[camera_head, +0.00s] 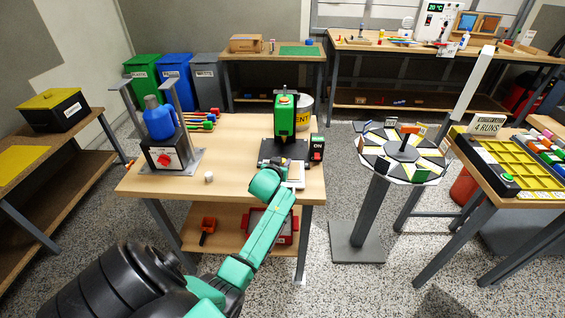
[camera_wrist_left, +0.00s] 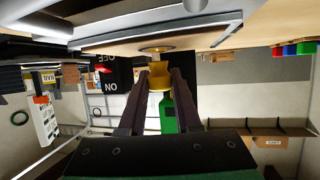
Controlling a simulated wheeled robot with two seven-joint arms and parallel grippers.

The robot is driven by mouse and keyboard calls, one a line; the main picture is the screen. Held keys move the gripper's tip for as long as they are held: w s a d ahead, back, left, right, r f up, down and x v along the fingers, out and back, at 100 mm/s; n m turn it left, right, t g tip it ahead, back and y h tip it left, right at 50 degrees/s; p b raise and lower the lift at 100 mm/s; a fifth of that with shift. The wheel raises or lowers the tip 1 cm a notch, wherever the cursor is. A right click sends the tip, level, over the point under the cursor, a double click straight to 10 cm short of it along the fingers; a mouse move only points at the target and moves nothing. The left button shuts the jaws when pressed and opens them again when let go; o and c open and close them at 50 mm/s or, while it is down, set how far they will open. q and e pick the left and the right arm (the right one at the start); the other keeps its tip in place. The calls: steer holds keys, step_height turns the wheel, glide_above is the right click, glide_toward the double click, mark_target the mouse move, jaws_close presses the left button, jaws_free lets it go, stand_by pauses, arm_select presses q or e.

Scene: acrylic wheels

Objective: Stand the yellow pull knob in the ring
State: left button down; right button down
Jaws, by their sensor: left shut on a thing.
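My left gripper (camera_wrist_left: 160,74) is shut on the yellow pull knob (camera_wrist_left: 160,82), which sits between its two dark fingertips in the left wrist view. In the head view my left arm reaches over the near edge of the middle table to the green and black press (camera_head: 285,118). The wrist hides the fingertips, knob and ring there. My right gripper is not in view.
The black ON/OFF switch box (camera_head: 317,148) stands right of the press and shows close beside the fingers in the left wrist view. A red-dialled fixture with a blue bottle (camera_head: 160,120) stands at the table's left. The table's middle is clear.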

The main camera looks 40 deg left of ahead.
arm_select(q)
steer(key=shift+f+b, duration=0.5)
steer(key=shift+f, duration=0.15)
steer(key=c, duration=0.5)
jaws_free()
steer(key=v, duration=1.4)
steer(key=shift+s+d, duration=0.1)
steer(key=shift+s, duration=0.15)
